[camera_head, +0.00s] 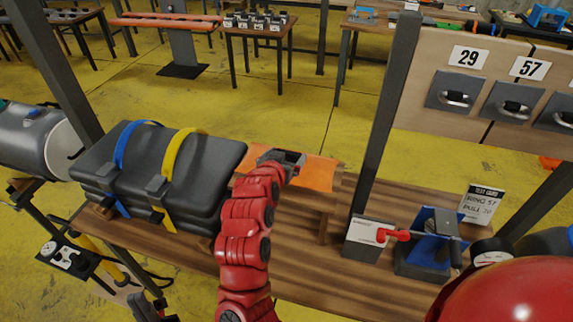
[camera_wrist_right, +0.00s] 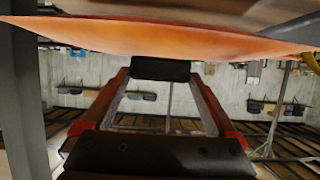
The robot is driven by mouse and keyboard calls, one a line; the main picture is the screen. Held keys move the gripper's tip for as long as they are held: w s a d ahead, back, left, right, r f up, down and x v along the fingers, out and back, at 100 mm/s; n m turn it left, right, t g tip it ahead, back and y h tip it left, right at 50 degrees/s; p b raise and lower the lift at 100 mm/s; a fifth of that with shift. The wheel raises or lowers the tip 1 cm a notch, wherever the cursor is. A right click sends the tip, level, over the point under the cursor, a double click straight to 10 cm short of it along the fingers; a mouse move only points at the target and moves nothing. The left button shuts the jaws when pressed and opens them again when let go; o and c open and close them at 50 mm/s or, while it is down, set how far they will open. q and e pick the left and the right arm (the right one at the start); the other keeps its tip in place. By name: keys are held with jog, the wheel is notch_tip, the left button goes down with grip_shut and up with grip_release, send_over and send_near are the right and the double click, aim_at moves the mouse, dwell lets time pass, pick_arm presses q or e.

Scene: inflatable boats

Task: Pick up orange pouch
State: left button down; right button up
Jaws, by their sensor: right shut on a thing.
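The orange pouch (camera_head: 318,173) is flat and lies across a small wooden stand on the bench in the head view. Its orange underside (camera_wrist_right: 190,40) spans the top of the right wrist view. My red right arm reaches up from the bottom. My right gripper (camera_head: 283,160) is at the pouch's near-left part and is shut on it; the dark fingertip pad (camera_wrist_right: 160,70) meets the pouch edge. The gripper covers part of the pouch. Dark parts at the bottom left edge may be my left gripper (camera_head: 152,305); its jaws are unclear.
A black folded bundle (camera_head: 205,165) with blue and yellow straps lies just left of the pouch. Bare bench (camera_head: 300,265) lies in front of the stand.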

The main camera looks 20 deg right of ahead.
jog(key=s+a+r+p, duration=0.15)
jog(key=s+p, duration=0.25)
jog(key=s, duration=0.4)
jog(key=s+a+r+p, duration=0.1)
jog(key=s+a+p, duration=0.25)
jog(key=s, duration=0.35)
jog(key=s+a+f+b, duration=0.4)
jog(key=s+f+b, duration=0.3)
jog(key=f+b, duration=0.3)
jog(key=s+a+f+b, duration=0.3)
jog(key=s+f+b, duration=0.55)
jog(key=f, duration=0.45)
jog(key=w+d+f+p, duration=0.1)
jog(key=w, duration=0.4)
jog(key=w+d+f+p, duration=0.1)
jog(key=w+f, duration=0.1)
jog(key=w, duration=0.3)
jog(key=w+d+f+p, duration=0.1)
jog(key=w+p, duration=0.1)
jog(key=w, duration=0.4)
jog(key=shift+f, duration=0.4)
